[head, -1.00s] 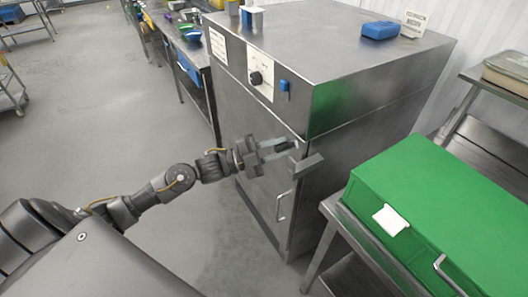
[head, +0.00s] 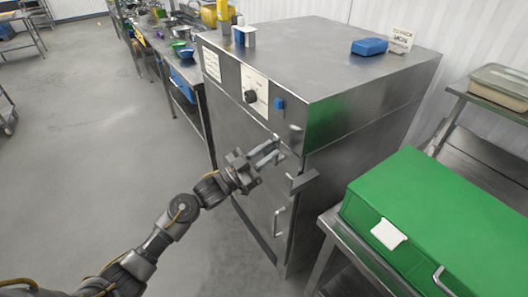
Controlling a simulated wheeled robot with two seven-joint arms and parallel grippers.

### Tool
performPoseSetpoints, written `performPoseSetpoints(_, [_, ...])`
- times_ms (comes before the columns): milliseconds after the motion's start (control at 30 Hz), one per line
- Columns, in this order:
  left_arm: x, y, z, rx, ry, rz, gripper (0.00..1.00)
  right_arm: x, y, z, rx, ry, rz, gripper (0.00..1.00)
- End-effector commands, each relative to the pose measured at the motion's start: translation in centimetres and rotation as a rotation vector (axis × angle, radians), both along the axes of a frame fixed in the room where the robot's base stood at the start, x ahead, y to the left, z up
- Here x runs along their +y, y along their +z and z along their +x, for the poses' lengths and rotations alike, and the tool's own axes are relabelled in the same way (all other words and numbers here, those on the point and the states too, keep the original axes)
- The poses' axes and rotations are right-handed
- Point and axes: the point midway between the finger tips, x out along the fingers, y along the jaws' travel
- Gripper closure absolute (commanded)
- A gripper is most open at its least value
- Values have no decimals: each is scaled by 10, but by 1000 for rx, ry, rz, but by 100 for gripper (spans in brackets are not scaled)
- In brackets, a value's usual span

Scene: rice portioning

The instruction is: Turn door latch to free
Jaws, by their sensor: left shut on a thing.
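The steel cabinet (head: 345,138) stands in the middle of the head view, and its front door (head: 240,142) looks closed. My left gripper (head: 275,152) is at the upper right of the door, near its edge, with its fingers shut on the door latch. The latch is mostly hidden between the fingers, so its exact angle cannot be told. A steel bracket (head: 303,181) sticks out at the door edge just right of and below the fingers. A door handle (head: 280,222) is lower down. My right gripper is out of view.
A green case (head: 440,215) with a white clasp sits on a steel stand at the right, close to the cabinet. A blue box (head: 369,47) and a small sign (head: 402,40) are on the cabinet top.

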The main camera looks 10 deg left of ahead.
Motion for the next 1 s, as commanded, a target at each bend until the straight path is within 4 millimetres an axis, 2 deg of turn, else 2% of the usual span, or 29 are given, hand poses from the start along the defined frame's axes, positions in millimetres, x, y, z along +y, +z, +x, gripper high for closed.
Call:
performPoseSetpoints(33, [3, 7, 3, 2, 9, -18, 100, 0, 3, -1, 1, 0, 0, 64])
performPoseSetpoints(733, [7, 5, 5, 48, 10, -63, 100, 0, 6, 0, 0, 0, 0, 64])
performPoseSetpoints(767, [7, 5, 5, 48, 10, -63, 74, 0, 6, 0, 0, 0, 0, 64])
performPoseSetpoints(900, [6, 4, 4, 51, 7, -61, 57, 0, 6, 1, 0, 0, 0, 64])
performPoseSetpoints(1000, [5, 3, 4, 53, 6, -61, 57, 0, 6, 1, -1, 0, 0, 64])
